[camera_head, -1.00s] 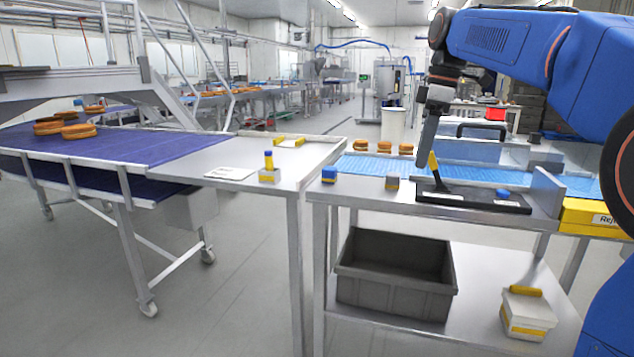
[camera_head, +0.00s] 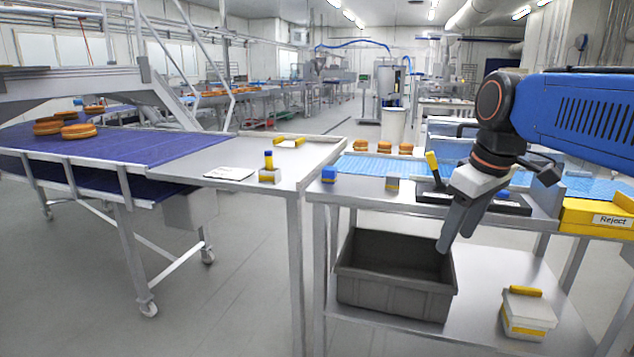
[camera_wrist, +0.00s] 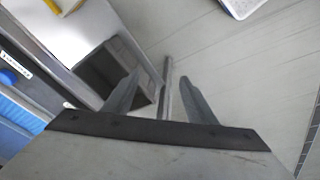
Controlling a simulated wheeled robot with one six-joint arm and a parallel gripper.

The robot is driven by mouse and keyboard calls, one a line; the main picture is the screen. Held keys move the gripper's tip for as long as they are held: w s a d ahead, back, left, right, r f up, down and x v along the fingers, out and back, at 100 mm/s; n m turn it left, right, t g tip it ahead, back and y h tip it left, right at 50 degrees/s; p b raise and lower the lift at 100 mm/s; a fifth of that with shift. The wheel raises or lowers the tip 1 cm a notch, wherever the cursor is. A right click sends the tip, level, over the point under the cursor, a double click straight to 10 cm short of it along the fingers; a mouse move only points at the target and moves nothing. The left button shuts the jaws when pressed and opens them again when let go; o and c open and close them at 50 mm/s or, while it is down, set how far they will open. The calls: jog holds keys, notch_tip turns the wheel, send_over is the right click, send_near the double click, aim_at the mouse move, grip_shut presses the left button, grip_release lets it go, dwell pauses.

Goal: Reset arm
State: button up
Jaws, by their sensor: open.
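My gripper (camera_head: 457,228) hangs in front of the right-hand steel table, pointing down and slightly left. In the wrist view my gripper (camera_wrist: 160,90) has its two fingers apart with nothing between them. In the head view it covers part of a black tray (camera_head: 513,209) on the table. A yellow-handled tool (camera_head: 433,165) stands tilted at the tray, apart from the gripper.
A grey crate (camera_head: 395,290) and a white box with yellow trim (camera_head: 528,315) sit on the lower shelf. A yellow Reject bin (camera_head: 597,217) stands at right. Open floor lies in front.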

jog(key=s+d+f+m+t, duration=0.2)
jog(key=s+f+m, duration=0.4)
jog(key=s+f, duration=0.9)
notch_tip(320, 180, down, 3)
jog(key=shift+f+m+h, duration=0.2)
jog(key=shift+m+h, duration=0.1)
jog(key=shift+h, duration=0.1)
jog(key=shift+s, duration=0.1)
jog(key=shift+c, duration=0.6)
